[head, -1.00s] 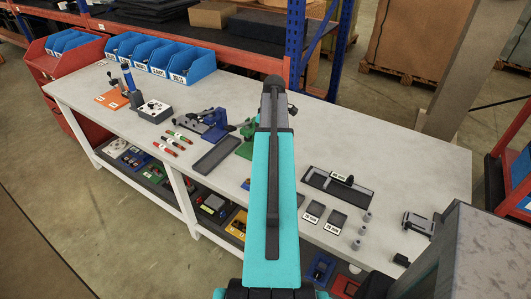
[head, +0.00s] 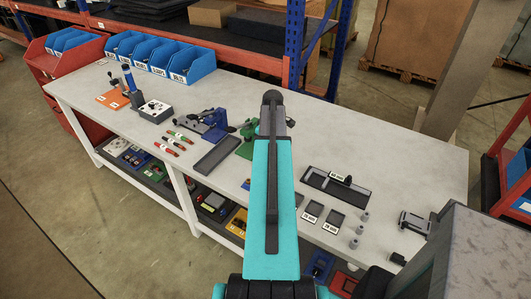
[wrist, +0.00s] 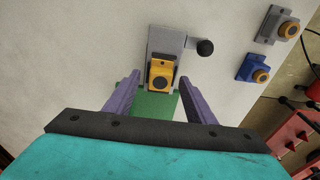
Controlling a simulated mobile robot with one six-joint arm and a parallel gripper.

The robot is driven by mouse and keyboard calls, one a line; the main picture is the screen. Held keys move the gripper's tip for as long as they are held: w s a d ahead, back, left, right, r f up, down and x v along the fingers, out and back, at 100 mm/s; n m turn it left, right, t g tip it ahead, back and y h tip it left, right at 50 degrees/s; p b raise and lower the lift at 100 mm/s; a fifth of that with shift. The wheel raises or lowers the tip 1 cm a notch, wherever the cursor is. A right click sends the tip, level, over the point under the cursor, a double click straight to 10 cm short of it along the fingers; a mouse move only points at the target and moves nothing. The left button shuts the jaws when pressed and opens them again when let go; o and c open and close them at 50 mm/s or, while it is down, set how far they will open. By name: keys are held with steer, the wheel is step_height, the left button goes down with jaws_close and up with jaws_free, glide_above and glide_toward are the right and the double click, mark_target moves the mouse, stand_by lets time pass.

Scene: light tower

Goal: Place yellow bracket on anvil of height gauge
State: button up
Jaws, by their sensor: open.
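In the wrist view, the yellow bracket (wrist: 161,76) with a dark round centre sits at a grey fixture (wrist: 165,42) that has a black knob and a green base (wrist: 157,103). I cannot tell whether this fixture is the height gauge or whether the bracket rests on an anvil. My gripper (wrist: 159,80) is open, with one finger on each side of the bracket and a gap to both. In the head view my arm hides the bracket and most of the green fixture (head: 245,146).
A blue device (head: 212,124) and a dark empty tray (head: 216,156) lie left of my arm. A long dark tray (head: 336,186) and small labelled trays lie to the right. In the wrist view, a blue block (wrist: 254,68) and a grey block (wrist: 280,25) stand to the right.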

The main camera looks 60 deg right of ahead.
steer(key=shift+c, duration=0.3)
jaws_close()
steer(key=shift+r, duration=0.2)
steer(key=shift+r+b, duration=0.95)
steer(key=shift+r, duration=0.4)
steer(key=shift+s+a+r, duration=0.15)
steer(key=shift+a, duration=0.1)
steer(key=s+a+r+b, duration=0.1)
steer(key=s+a+b, duration=0.5)
steer(key=s+a, duration=0.3)
steer(key=shift+a+r+b, duration=0.3)
steer(key=shift+a+b, duration=0.05)
steer(key=shift+a, duration=1.4)
steer(key=shift+w, duration=0.1)
